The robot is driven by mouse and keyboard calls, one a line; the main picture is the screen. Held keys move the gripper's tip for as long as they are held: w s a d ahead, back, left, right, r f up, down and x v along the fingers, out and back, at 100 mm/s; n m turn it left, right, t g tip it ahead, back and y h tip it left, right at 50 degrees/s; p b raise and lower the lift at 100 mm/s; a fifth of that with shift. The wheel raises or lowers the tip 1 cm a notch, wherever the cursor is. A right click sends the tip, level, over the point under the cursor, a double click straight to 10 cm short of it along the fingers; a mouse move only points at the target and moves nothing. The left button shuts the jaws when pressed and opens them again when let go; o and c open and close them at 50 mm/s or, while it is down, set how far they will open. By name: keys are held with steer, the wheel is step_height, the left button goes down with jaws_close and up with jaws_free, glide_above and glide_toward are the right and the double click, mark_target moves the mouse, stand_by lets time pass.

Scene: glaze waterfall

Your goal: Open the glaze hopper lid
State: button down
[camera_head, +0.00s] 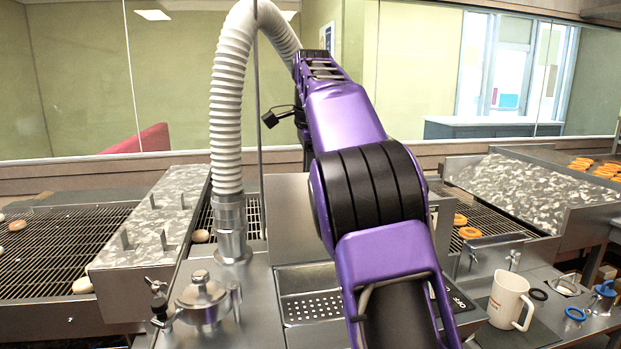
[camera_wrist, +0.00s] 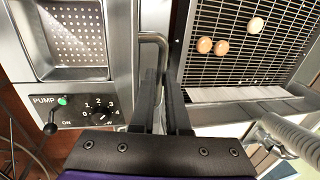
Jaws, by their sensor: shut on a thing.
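My gripper (camera_wrist: 163,80) shows in the wrist view with its two black fingers close together, shut on a bent metal bar handle (camera_wrist: 154,38). The handle runs along the edge of a steel housing, between a perforated tray and a wire conveyor. How the handle joins the hopper lid is not clear, and the grasp itself is partly hidden by the fingers. In the head view my purple arm hides my gripper and the handle. A flat steel panel (camera_head: 290,205) shows behind the arm; I cannot tell whether it is the lid.
The perforated tray (camera_wrist: 75,30) and pump panel (camera_wrist: 75,112) lie left of my fingers. The wire conveyor (camera_wrist: 250,60) with doughnuts lies right. In the head view, a ribbed hose (camera_head: 226,120), round clamped pot (camera_head: 202,300) and white mug (camera_head: 508,300) stand near my arm.

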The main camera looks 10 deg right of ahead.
steer(key=shift+w+r, duration=0.15)
steer(key=shift+w, duration=0.15)
steer(key=c, duration=1.3)
jaws_free()
steer(key=o, duration=0.4)
steer(key=shift+w, duration=0.3)
steer(key=shift+f, duration=0.25)
steer(key=shift+s+f, duration=0.15)
steer(key=shift+f, duration=0.1)
steer(key=shift+s, duration=0.1)
